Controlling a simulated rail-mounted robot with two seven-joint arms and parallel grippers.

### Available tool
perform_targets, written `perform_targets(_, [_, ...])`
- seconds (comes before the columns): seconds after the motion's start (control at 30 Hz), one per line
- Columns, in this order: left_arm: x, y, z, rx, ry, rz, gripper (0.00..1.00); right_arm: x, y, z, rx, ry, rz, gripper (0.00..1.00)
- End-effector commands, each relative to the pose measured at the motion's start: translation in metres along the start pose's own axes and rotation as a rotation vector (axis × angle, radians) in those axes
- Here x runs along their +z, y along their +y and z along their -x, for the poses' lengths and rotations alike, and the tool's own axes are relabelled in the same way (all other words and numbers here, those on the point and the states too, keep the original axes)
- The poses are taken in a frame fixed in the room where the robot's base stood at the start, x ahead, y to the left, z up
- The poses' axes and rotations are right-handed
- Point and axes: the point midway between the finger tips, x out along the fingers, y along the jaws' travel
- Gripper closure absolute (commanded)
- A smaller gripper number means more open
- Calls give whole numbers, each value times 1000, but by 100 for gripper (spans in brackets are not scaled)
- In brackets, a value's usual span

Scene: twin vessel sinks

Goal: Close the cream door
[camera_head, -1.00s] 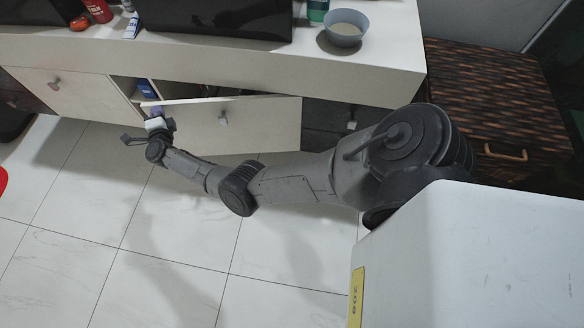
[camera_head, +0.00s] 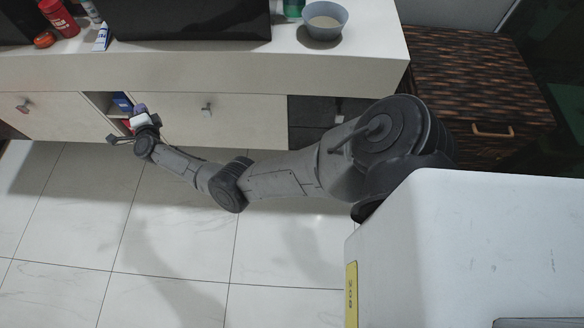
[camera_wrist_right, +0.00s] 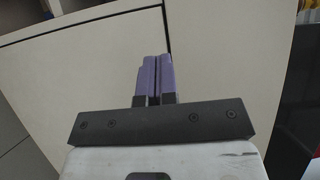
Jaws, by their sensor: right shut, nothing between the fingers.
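The cream door (camera_head: 225,119) is the panel with a small knob (camera_head: 207,106) in the cabinet front. In the head view it looks flush or nearly flush; a small remaining gap cannot be ruled out. My right gripper (camera_head: 140,107) is at the door's left edge, beside the open shelf bay. In the right wrist view its purple fingers (camera_wrist_right: 155,77) are shut together and empty, in front of cream panels (camera_wrist_right: 75,85). Contact with the door is not clear. My left gripper is not in view.
A narrow open bay (camera_head: 104,102) with small items lies left of the door. Another cream door (camera_head: 50,116) with a knob is further left. A dark open space (camera_head: 315,112) lies to the right. The countertop (camera_head: 350,60) overhangs; the tiled floor (camera_head: 180,245) in front is clear.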

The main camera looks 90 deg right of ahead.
Motion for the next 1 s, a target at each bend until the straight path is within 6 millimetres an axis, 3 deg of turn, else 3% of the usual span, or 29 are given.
perform_targets(0.27, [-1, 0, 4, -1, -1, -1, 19, 4, -1, 7, 2, -1, 0, 100])
perform_targets(0.73, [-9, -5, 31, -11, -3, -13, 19, 46, -2, 82, 2, 0, 0, 100])
perform_targets(1.0, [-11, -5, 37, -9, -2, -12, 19, 64, 0, 111, 1, 1, 0, 100])
